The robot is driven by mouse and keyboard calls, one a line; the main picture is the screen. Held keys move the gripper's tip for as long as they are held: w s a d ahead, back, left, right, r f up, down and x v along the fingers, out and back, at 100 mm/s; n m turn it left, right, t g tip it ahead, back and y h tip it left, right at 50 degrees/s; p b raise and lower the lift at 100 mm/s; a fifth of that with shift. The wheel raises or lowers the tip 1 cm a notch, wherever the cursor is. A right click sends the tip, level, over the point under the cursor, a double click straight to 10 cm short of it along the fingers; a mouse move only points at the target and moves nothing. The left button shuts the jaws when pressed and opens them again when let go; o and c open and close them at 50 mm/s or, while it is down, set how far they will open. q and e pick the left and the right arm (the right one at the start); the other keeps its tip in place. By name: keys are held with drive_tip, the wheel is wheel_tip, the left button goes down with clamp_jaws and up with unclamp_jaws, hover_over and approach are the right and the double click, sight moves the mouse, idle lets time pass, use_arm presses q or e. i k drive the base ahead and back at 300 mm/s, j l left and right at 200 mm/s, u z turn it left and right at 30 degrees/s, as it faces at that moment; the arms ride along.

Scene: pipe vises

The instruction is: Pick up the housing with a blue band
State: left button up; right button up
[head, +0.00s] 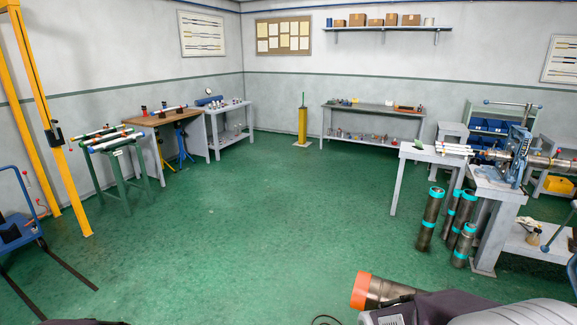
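Several tubes (106,141) with red, white and blue marks lie on a green rack at the left. One tube (170,109) with a red and a blue part lies on the brown bench. Several standing cylinders (429,220) at the right have teal bands. At this size I cannot tell which is the blue-banded housing. A dark metallic cylinder (385,289) with an orange end shows at the bottom, beside my grey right arm parts, which partly hide it. Whether my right gripper holds it cannot be seen. My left gripper is out of view.
The green floor (240,220) is clear in the middle. A grey table (420,152) with pale tubes and a blue vise (516,155) on a stand are at the right. A yellow post (302,124) stands at the back. A blue cart (18,228) is at the left.

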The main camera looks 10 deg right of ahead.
sight(465, 149)
drive_tip(key=i+z, duration=0.15)
drive_tip(key=i, duration=0.3)
drive_tip(key=i+j+z, duration=0.1)
drive_tip(key=i, duration=0.4)
drive_tip(key=i+j+z, duration=0.15)
drive_tip(key=i, duration=0.3)
drive_tip(key=i+j+z, duration=0.15)
drive_tip(key=i, duration=0.3)
drive_tip(key=i+j+z, duration=0.1)
drive_tip(key=i, duration=0.35)
drive_tip(key=i+j+z, duration=0.15)
drive_tip(key=i+j, duration=0.2)
drive_tip(key=i+l+z, duration=0.25)
drive_tip(key=i+z, duration=0.15)
drive_tip(key=i, duration=0.15)
drive_tip(key=i+z, duration=0.4)
drive_tip(key=i, duration=0.15)
drive_tip(key=i+z, duration=0.4)
drive_tip(key=i, duration=0.15)
drive_tip(key=i+l+u, duration=0.2)
drive_tip(key=i+l, duration=0.45)
drive_tip(key=i+l+u, duration=0.25)
drive_tip(key=i+l, duration=0.35)
drive_tip(key=l, duration=0.15)
